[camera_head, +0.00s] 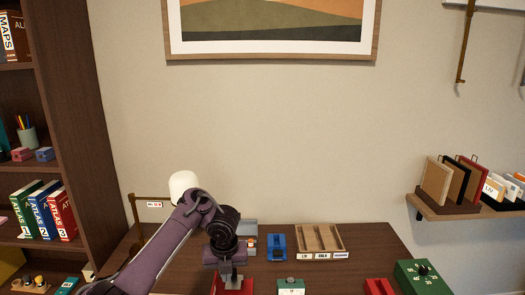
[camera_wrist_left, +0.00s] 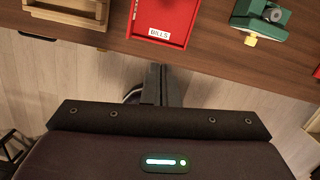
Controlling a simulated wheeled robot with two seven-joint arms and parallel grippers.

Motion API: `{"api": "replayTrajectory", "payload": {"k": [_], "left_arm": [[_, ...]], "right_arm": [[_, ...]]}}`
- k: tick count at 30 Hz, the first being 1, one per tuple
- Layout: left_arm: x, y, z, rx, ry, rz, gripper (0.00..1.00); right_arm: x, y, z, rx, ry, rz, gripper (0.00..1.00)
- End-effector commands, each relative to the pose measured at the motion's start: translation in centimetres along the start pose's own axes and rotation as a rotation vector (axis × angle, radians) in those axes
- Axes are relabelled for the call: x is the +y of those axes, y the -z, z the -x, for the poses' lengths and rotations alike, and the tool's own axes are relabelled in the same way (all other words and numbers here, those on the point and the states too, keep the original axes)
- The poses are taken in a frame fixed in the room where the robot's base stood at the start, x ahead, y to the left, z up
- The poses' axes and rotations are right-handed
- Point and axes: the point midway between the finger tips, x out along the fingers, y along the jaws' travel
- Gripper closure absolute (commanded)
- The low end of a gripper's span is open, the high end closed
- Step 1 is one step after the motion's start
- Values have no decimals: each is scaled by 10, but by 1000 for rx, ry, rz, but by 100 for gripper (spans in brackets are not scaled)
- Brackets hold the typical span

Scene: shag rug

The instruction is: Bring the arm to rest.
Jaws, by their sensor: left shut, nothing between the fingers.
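My left arm comes in from the lower left in the head view, bent at a dark joint. My left gripper (camera_head: 228,283) points down in front of a red tray, at the bottom of the picture. In the left wrist view the gripper's two fingers (camera_wrist_left: 155,82) are together and hold nothing. They show against the floor, just beyond the table edge and short of the red tray labelled BILLS (camera_wrist_left: 188,14). I cannot tell their height above the table. My right gripper is not in view.
The wooden desk (camera_head: 345,272) carries a blue item (camera_head: 277,246), a wooden compartment tray (camera_head: 322,228), a green device (camera_head: 422,279), another red item (camera_head: 379,287) and a white lamp (camera_head: 183,186). A bookshelf (camera_head: 75,130) stands left; a wall shelf (camera_head: 463,212) hangs right.

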Motion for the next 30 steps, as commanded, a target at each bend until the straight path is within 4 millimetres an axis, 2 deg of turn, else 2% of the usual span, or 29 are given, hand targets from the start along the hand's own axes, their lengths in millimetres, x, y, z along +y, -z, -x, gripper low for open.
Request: {"api": "replayTrajectory", "payload": {"k": [1,11,17,23,26,30], "left_arm": [[0,0,0,0,0,0,100],[-10,27,-50,78,65,178,100],[-19,56,-99,155,118,366,100],[-27,105,-170,268,172,672,100],[-26,145,-221,343,188,911,100],[-13,219,-298,435,182,1326,100]], "right_arm": [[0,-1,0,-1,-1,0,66],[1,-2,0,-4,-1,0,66],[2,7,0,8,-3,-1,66],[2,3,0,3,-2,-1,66],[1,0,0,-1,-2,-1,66],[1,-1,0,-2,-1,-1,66]]}}
